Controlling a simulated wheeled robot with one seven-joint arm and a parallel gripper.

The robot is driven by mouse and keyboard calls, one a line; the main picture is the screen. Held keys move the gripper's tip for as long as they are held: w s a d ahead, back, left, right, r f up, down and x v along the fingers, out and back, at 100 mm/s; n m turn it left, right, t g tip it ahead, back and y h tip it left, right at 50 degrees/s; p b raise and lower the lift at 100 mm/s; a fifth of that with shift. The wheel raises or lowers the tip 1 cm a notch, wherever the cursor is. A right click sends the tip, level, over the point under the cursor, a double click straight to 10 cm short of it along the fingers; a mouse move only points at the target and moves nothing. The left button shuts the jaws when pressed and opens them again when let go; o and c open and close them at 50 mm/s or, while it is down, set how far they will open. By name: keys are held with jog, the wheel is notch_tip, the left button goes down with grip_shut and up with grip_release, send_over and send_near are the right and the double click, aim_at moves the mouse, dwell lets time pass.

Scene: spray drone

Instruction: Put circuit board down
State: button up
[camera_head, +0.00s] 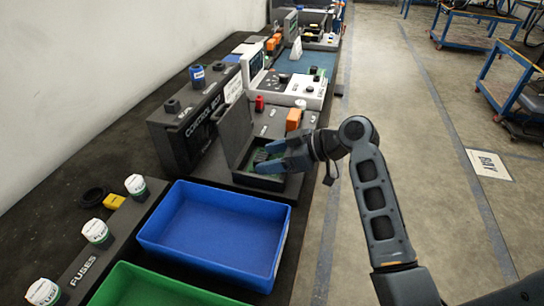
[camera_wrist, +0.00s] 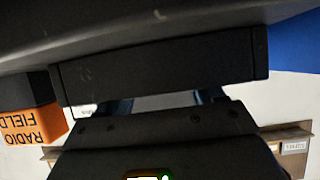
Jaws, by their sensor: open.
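The circuit board (camera_head: 262,158) is green with dark parts and lies in the open dark box (camera_head: 234,124) on the bench. Part of it is hidden by my gripper. My gripper (camera_head: 268,157) is open, with its blue-grey fingers reaching left over the box right at the board. I cannot tell whether the fingers touch it. In the wrist view the board cannot be made out; dark surfaces fill most of the picture.
A blue tray (camera_head: 215,262) and a green tray (camera_head: 135,290) stand in front of the box. The black control box (camera_head: 185,125) is to the left. Orange blocks (camera_head: 293,119) sit behind my gripper. White fuses (camera_head: 97,233) line the left side.

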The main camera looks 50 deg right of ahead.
jog(key=shift+r, duration=0.25)
jog(key=shift+s+d, duration=0.15)
jog(key=shift+s, duration=0.2)
jog(key=v, duration=1.1)
jog(key=shift+b, duration=0.3)
jog(key=shift+s, duration=0.1)
